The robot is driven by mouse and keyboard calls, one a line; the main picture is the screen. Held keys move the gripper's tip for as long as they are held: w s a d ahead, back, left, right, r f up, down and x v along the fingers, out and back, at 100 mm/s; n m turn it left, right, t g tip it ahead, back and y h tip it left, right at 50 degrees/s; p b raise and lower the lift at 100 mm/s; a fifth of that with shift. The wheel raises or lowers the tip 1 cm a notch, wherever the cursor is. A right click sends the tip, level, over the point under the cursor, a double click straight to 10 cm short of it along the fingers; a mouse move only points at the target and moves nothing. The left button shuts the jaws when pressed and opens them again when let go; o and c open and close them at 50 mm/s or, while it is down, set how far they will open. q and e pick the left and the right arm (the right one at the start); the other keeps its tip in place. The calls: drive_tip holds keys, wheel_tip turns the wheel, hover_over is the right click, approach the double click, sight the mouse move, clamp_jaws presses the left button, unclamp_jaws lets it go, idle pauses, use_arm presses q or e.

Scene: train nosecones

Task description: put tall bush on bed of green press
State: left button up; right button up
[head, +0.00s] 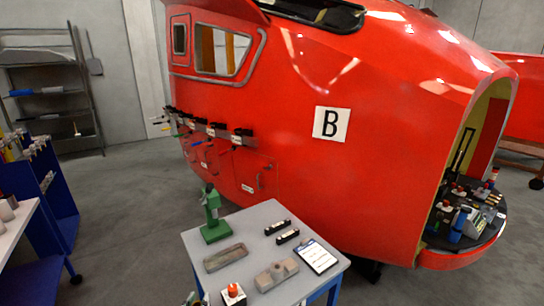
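The green press (211,206) stands upright at the back left corner of the small grey table (248,229). Its bed (215,233) is the low green base, and I see nothing clearly resting on it. I cannot pick out the tall bush for sure at this size. A shallow grey-brown tray (225,258) lies in front of the press, and nothing in it can be made out. A grey block (277,275) with a raised middle lies to the right of the tray. Neither of my grippers is in view.
Two dark bars with white labels (278,227) and a clipboard (317,256) lie on the table. A white box with an orange-red top (233,293) is at the front. The red nosecone (300,110) rises close behind. Blue racks (52,190) stand left, with open floor between.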

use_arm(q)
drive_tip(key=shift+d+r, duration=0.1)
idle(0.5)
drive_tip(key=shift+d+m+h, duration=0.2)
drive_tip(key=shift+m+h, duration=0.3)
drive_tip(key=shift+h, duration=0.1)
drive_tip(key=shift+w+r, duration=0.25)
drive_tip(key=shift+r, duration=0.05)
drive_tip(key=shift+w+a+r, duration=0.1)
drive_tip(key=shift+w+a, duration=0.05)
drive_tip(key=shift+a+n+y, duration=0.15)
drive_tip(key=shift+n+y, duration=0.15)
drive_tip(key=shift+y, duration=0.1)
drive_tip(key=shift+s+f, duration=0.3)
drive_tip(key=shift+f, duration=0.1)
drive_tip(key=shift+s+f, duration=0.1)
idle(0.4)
